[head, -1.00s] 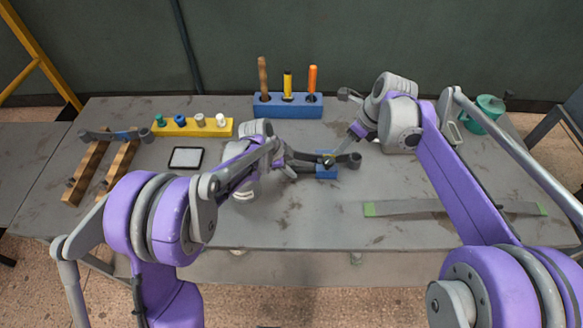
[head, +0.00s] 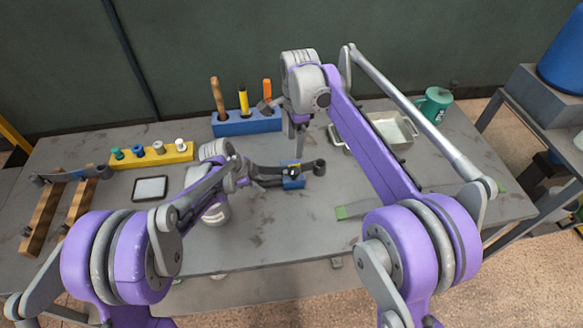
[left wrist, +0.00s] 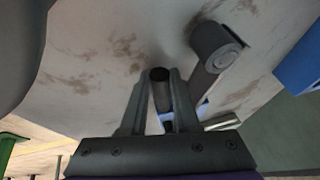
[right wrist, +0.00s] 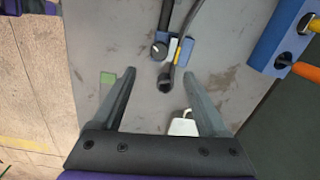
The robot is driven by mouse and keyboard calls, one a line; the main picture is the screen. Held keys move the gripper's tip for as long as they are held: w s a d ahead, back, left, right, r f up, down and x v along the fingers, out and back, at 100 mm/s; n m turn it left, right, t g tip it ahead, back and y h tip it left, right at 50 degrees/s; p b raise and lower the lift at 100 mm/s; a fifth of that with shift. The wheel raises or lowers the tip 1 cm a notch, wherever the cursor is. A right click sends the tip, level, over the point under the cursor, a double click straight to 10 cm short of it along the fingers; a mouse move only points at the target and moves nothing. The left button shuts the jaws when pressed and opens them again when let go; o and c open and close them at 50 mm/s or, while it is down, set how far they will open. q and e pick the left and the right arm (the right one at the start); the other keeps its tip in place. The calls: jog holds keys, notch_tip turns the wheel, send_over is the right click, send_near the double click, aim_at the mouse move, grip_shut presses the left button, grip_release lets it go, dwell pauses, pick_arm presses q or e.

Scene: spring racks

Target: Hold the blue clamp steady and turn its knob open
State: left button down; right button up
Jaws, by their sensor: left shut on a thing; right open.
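The blue clamp (head: 292,182) lies mid-table against a dark leaf spring with a rolled end (head: 319,167). Its dark round knob (right wrist: 158,50) and a yellow strip show in the right wrist view. My left gripper (head: 248,172) is left of the clamp. In the left wrist view its fingers (left wrist: 160,80) are closed around a dark rod, apparently the clamp's handle; the rolled spring end (left wrist: 215,45) is beside it. My right gripper (head: 297,148) points down behind the clamp, its tips apart from it. In the right wrist view it is open and empty (right wrist: 158,78).
A blue block (head: 240,123) with upright tools stands behind. A yellow rack (head: 152,155) with several coloured knobs, a dark-framed tablet (head: 150,188) and a wooden spring rack (head: 45,222) are at left. A metal tray (head: 385,125) and green mug (head: 434,104) are back right.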

aim_at(294, 170)
jog(key=shift+n, duration=0.4)
notch_tip(294, 170, down, 12)
jog(key=shift+a+r, duration=0.1)
jog(key=shift+r, duration=0.05)
grip_shut()
